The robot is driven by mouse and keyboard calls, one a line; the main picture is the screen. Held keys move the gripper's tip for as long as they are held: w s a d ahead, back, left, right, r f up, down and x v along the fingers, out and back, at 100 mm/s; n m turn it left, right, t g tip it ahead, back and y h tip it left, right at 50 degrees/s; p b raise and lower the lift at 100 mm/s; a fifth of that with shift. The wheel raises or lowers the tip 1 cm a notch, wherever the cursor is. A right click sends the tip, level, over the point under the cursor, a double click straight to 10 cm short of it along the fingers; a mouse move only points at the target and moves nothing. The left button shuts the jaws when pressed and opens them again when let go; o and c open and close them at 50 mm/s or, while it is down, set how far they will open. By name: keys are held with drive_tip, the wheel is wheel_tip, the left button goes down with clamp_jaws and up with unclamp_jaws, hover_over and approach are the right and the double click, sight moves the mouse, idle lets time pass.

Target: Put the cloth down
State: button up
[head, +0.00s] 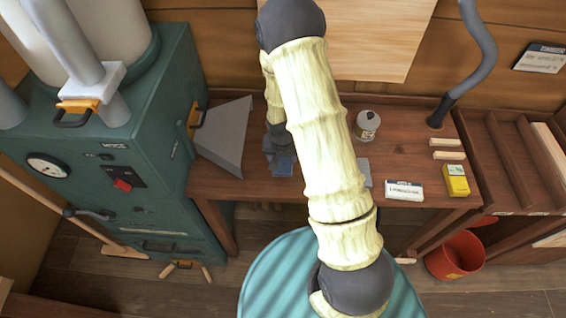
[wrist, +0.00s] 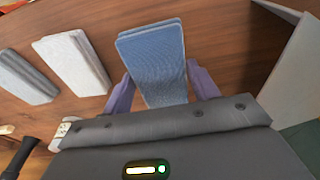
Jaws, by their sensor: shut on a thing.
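A folded blue cloth (wrist: 155,60) is between the two purple fingers of my gripper (wrist: 162,92) in the wrist view. The gripper is shut on it. The cloth extends beyond the fingertips over the brown wooden bench (wrist: 210,25); I cannot tell whether it touches the wood. In the head view the blue cloth (head: 284,166) shows low over the bench (head: 250,188), left of my arm, with my gripper (head: 271,155) mostly hidden there.
A pale grey folded cloth (wrist: 72,62) and a darker grey one (wrist: 28,77) lie to the left in the wrist view. A grey sloped panel (head: 222,135) stands by the green machine (head: 120,190).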

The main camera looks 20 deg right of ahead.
sight(283, 165)
drive_tip(key=shift+d, duration=0.2)
drive_tip(key=shift+f, duration=0.1)
drive_tip(key=shift+f, duration=0.3)
drive_tip(key=shift+f+p, duration=0.5)
drive_tip(key=shift+f, duration=1.2)
drive_tip(key=shift+f, duration=0.15)
drive_tip(key=o, duration=0.9)
drive_tip(key=shift+o, duration=0.2)
